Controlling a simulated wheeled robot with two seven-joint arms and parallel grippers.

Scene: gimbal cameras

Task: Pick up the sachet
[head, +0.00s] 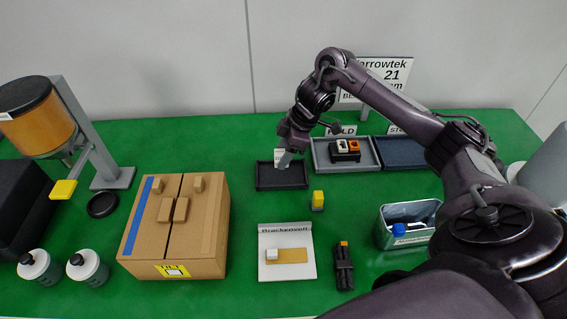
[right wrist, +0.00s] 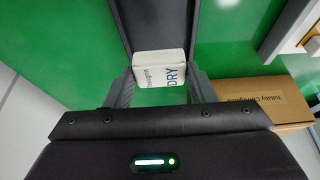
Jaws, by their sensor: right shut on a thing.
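The sachet (right wrist: 160,68) is a small white packet with dark lettering that includes "DRY". In the right wrist view it sits between the two fingers of my right gripper (right wrist: 160,88), which is shut on it. In the head view my right gripper (head: 286,158) is at the small black tray (head: 282,184), with the pale sachet (head: 281,155) at its tip, near the tray's back edge. Whether the sachet touches the tray I cannot tell. The same dark tray (right wrist: 160,22) shows beyond the sachet in the right wrist view. My left gripper is not in view.
A grey tray (head: 319,158) with a dark block and a blue tray (head: 400,150) stand right of the black tray. A yellow-topped item (head: 318,200), a cardboard box (head: 190,238), a white card (head: 287,232) and a metal tin (head: 410,240) stand nearer. Green table lies bare between.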

